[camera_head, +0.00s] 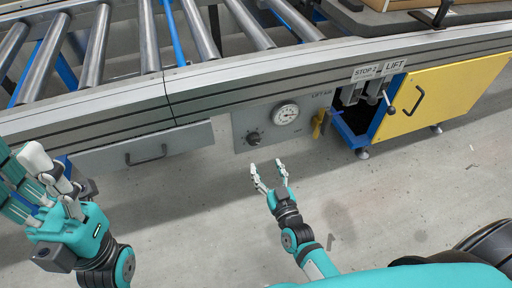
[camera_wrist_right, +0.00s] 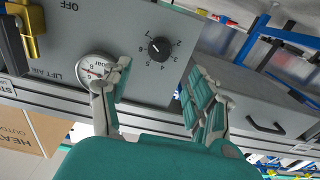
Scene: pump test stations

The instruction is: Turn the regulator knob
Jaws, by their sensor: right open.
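The regulator knob (camera_head: 254,138) is a black round knob on the grey panel (camera_head: 240,121) below the conveyor. In the right wrist view the knob (camera_wrist_right: 158,48) is ringed by printed numbers and lies between and beyond my fingertips. A round white gauge (camera_head: 286,113) is beside it on the same panel, partly covered by a finger in the right wrist view. My right gripper (camera_head: 269,172) is open and empty, in front of and below the panel, apart from the knob. My left gripper (camera_head: 45,185) is at the left edge, away from the panel; whether it is open is unclear.
A yellow valve handle (camera_head: 320,122) sticks out right of the gauge. Further right are levers under STOP and LIFT labels (camera_head: 378,69) and a yellow cabinet door (camera_head: 440,95). A grey drawer (camera_head: 145,149) is left of the panel. The floor (camera_head: 200,220) between my arms is clear.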

